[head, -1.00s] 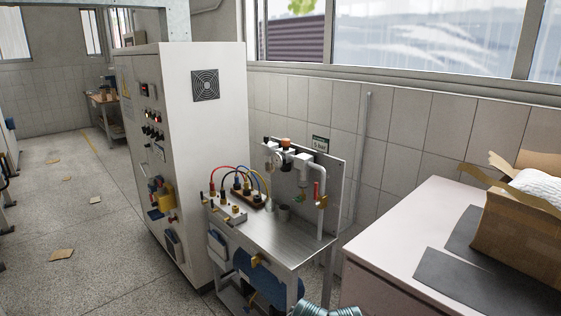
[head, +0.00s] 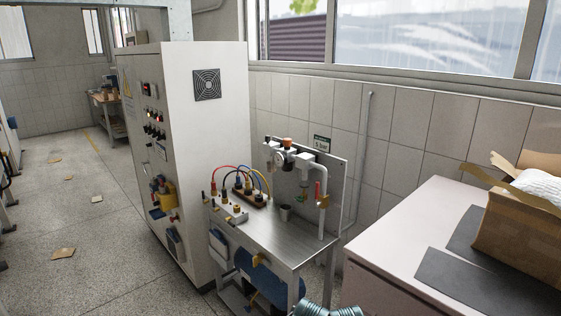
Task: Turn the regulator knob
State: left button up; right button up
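The regulator knob appears to be the small orange knob (head: 287,142) on top of the air unit, high on the upright metal panel (head: 335,172) of the steel cart. A round gauge (head: 281,160) sits just below it. A red-handled valve (head: 317,189) is on a pipe to the right of the unit. The knob is small in view, so its turn position cannot be read.
The steel cart top (head: 292,236) holds a small grey cup (head: 285,212) and a block with coloured cables (head: 248,196). A tall white cabinet (head: 215,150) stands left of it. A pale table (head: 395,240) with a cardboard box (head: 515,235) is at right. Floor at left is mostly open.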

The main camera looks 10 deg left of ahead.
aim_at(286, 142)
jog(key=i+j, duration=0.2)
jog(key=i, duration=0.25)
jog(key=i+j, duration=0.2)
jog(key=i, duration=0.25)
jog(key=i+j+z, duration=0.5)
jog(key=j, duration=0.25)
jog(key=k+l, duration=0.15)
jog(key=l, duration=0.15)
jog(key=i+j, duration=0.1)
jog(key=j, duration=0.3)
